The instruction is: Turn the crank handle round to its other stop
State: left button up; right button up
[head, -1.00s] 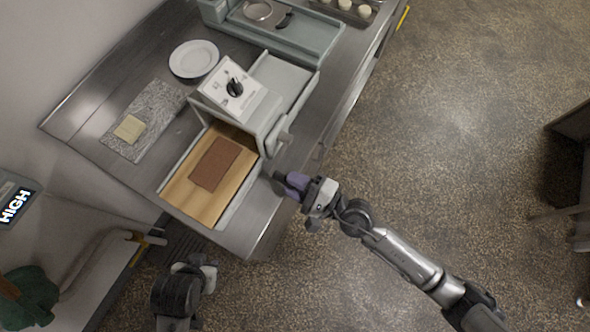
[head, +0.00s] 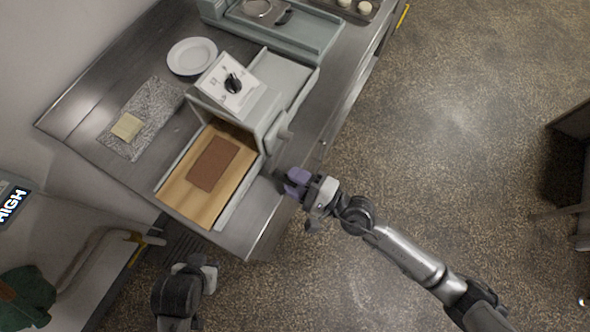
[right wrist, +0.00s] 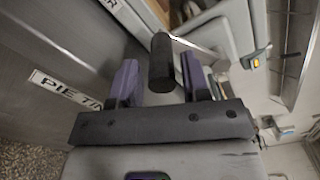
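The dough sheeter (head: 236,90) stands on the steel counter, with a dial on its top face. Its grey crank arm (head: 280,133) is on the machine's right side. My right gripper (head: 294,183) is just off the counter's edge, near the crank's lower end. In the right wrist view the black crank grip (right wrist: 161,62) lies between the two purple fingers (right wrist: 160,84), with a gap on each side. The right gripper is open around it, not clamped. My left gripper (head: 205,268) is at the bottom left, away from the crank; its fingers are unclear.
A brown dough sheet (head: 213,163) lies on the wooden board (head: 178,187) in front of the sheeter. A white plate (head: 192,56) and a stone slab (head: 152,100) with a pale block (head: 127,126) are left of it. The floor (head: 420,130) to the right is clear.

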jog(key=shift+o, duration=0.7)
jog(key=shift+d, duration=0.1)
jog(key=b+v, duration=0.6)
jog(key=v, duration=0.7)
jog(key=shift+s+d+b, duration=0.2)
jog(key=shift+d+b, duration=0.05)
jog(key=shift+b, duration=0.05)
jog(key=shift+m, duration=0.3)
